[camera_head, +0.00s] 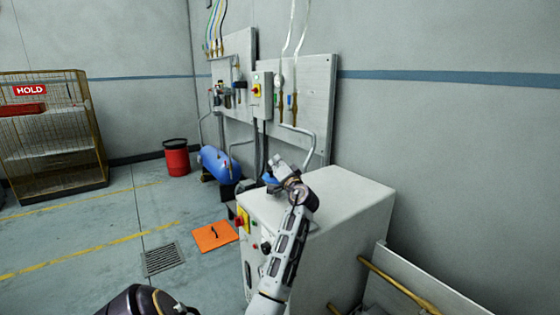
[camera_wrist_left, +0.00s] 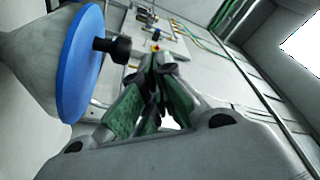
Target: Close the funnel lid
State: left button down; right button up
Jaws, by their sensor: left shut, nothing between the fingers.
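The funnel lid (camera_wrist_left: 82,62) is a blue disc with a black knob (camera_wrist_left: 112,47) on its face, at the left of the left wrist view. It lies against the wide end of a pale funnel (camera_wrist_left: 30,75); I cannot tell whether it is fully seated. In the head view a small blue part (camera_head: 270,179) shows beside my gripper, mostly hidden by it. My left gripper (camera_head: 277,161) is above the white cabinet. Its green-padded fingers (camera_wrist_left: 160,65) are shut and empty, to the right of the knob and apart from it. My right gripper is not seen.
The white cabinet (camera_head: 350,200) has a red and yellow switch at its front left. Behind it, wall panels (camera_head: 315,90) carry hoses and pipes. A blue tank (camera_head: 218,165), red bin (camera_head: 176,160) and wire cage (camera_head: 55,130) stand farther left. An orange plate (camera_head: 214,238) lies on the floor.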

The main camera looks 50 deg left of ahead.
pick_arm(q)
jog(key=shift+s+f, duration=0.45)
jog(key=shift+f, duration=0.15)
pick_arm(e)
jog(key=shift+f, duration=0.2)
pick_arm(q)
jog(key=shift+a+r, duration=0.1)
jog(key=shift+r, duration=0.05)
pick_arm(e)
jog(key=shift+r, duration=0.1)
